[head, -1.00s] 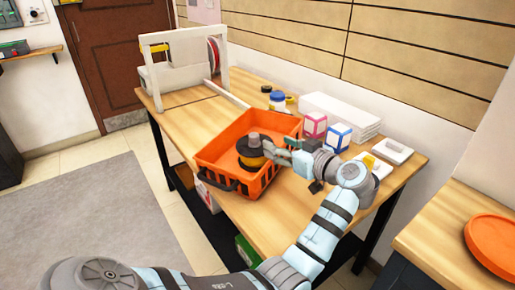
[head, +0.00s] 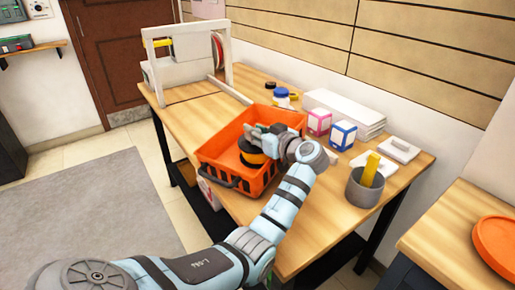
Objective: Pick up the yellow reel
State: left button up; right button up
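A dark reel with a yellow-orange band (head: 250,158) sits inside the orange crate (head: 222,183) on the wooden workbench. My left gripper (head: 257,137) is over the crate, at the reel's upper right side. The gripper covers part of the reel's top. Its fingers are small and dark here, so I cannot tell if they touch or grip the reel. My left arm reaches in from the lower left across the bench's front. My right gripper is not in view.
A grey cup (head: 363,190) with a yellow item stands on the bench's right part. A pink box (head: 318,122), a blue box (head: 342,134) and white slabs (head: 350,113) are right of the crate. A white frame (head: 186,72) stands at the back left.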

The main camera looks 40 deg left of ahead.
pick_arm(q)
grip_shut()
